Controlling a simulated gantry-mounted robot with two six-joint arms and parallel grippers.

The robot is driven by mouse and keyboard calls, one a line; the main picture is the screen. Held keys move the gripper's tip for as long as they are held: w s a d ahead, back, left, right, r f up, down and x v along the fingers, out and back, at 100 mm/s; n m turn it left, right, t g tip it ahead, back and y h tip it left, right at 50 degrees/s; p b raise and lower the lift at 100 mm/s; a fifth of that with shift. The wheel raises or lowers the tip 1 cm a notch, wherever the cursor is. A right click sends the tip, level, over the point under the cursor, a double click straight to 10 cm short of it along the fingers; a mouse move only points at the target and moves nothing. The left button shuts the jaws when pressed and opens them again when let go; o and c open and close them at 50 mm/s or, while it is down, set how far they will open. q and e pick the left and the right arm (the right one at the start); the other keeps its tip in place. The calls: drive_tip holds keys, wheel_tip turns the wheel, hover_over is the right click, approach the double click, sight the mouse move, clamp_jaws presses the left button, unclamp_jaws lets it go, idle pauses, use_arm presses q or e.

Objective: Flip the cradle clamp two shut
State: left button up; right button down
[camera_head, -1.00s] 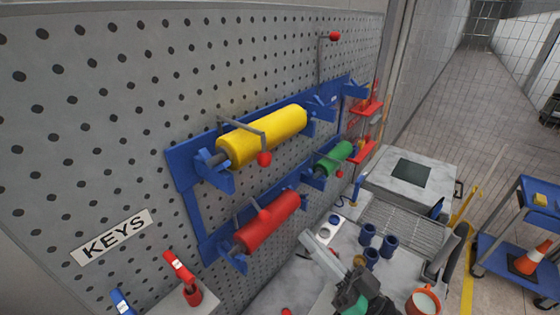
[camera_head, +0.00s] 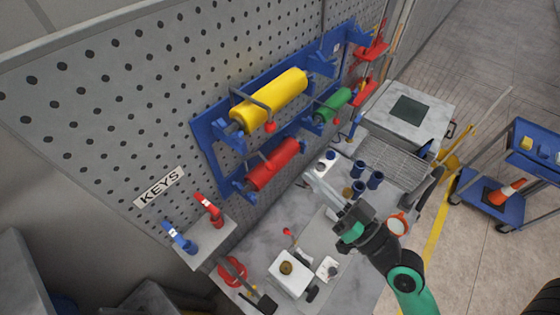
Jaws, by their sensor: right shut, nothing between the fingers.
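The blue roller rack (camera_head: 207,140) hangs on the pegboard. A yellow roller (camera_head: 272,98), a red roller (camera_head: 274,166) and a green roller (camera_head: 333,105) lie in its cradles. Grey clamp bars with red knobs cross the yellow roller (camera_head: 269,127), the red roller and the green roller. An empty blue cradle (camera_head: 325,70) sits at the upper right. I cannot tell which clamp is number two. My right gripper (camera_head: 314,170) is shut and empty, over the bench, right of the red roller and apart from the rack. My left gripper is out of view.
The bench (camera_head: 262,232) below holds several dark blue cups (camera_head: 375,179), a wire rack (camera_head: 395,160) and an orange-rimmed mug (camera_head: 398,226). A key shelf (camera_head: 205,243) with red and blue handles juts out at left. A blue cart (camera_head: 487,188) stands right.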

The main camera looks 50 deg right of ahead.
drive_tip(key=b+x, duration=0.2)
drive_tip(key=x, duration=0.8)
drive_tip(key=f, duration=0.1)
drive_tip(key=a+f, duration=0.1)
drive_tip(key=f, duration=0.1)
drive_tip(key=shift+s+a+f, duration=0.2)
drive_tip(key=shift+s+f, duration=0.15)
